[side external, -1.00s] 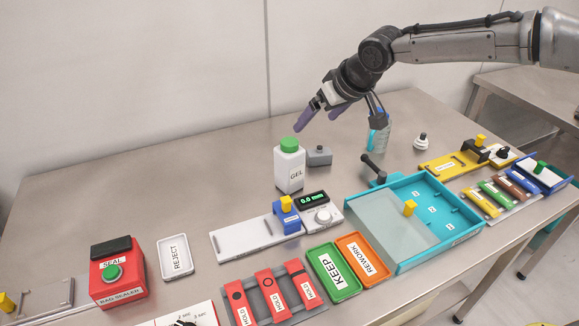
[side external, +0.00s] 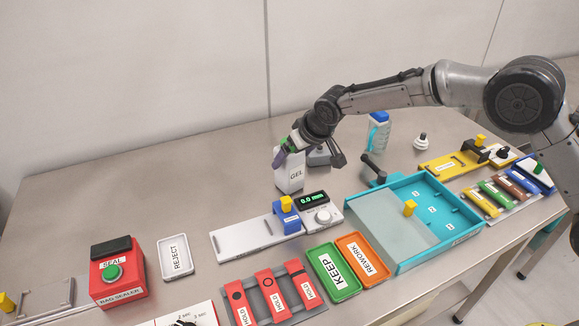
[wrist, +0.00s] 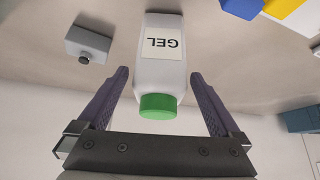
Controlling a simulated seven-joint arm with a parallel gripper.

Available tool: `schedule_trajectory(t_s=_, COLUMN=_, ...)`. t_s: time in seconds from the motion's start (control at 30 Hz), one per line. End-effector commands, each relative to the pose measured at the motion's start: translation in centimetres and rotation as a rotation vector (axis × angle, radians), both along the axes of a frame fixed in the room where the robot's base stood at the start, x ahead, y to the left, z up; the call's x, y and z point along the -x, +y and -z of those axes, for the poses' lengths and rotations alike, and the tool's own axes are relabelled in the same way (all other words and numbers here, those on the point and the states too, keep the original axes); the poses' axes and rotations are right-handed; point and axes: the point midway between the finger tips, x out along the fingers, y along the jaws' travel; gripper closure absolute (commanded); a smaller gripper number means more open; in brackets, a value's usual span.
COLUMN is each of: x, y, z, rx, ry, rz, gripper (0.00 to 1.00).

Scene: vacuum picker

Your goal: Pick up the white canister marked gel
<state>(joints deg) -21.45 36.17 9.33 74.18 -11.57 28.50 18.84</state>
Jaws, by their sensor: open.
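The white canister marked GEL (side external: 290,176) stands upright on the steel table, left of the table's middle in the side view. In the wrist view the canister (wrist: 162,70) shows upside down, with its GEL label and green cap (wrist: 158,106). My gripper (side external: 294,155) is at the top of the canister and covers most of the cap in the side view. In the wrist view my gripper (wrist: 158,78) is open, with one purple finger on each side of the canister. Gaps show between the fingers and the canister, and nothing is held.
The gauge with the 0.0 mm display (side external: 313,198) and a blue and yellow block (side external: 287,213) is in front. A blue-capped bottle (side external: 379,133) stands farther right. The table left of the canister is clear.

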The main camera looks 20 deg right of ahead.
Motion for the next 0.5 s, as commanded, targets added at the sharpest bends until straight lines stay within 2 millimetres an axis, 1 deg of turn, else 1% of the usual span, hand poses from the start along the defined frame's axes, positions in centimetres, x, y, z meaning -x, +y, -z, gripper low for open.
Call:
schedule_trajectory(t_s=0.03, x=-0.5, y=0.1, z=0.8, rx=0.001, ry=0.002, rz=0.001, gripper=0.0)
schedule_trajectory(t_s=0.1, x=-1.0, y=0.2, z=1.6, rx=0.001, ry=0.003, rz=0.001, gripper=0.0)
schedule_trajectory(t_s=0.2, x=-1.5, y=0.3, z=2.3, rx=0.001, ry=0.001, rz=0.001, gripper=0.0)
schedule_trajectory(t_s=0.3, x=-1.7, y=0.3, z=2.7, rx=0.0, ry=0.0, rz=0.0, gripper=0.0)
schedule_trajectory(t_s=0.5, x=-1.7, y=0.3, z=2.7, rx=0.0, ry=0.0, rz=0.0, gripper=0.0)
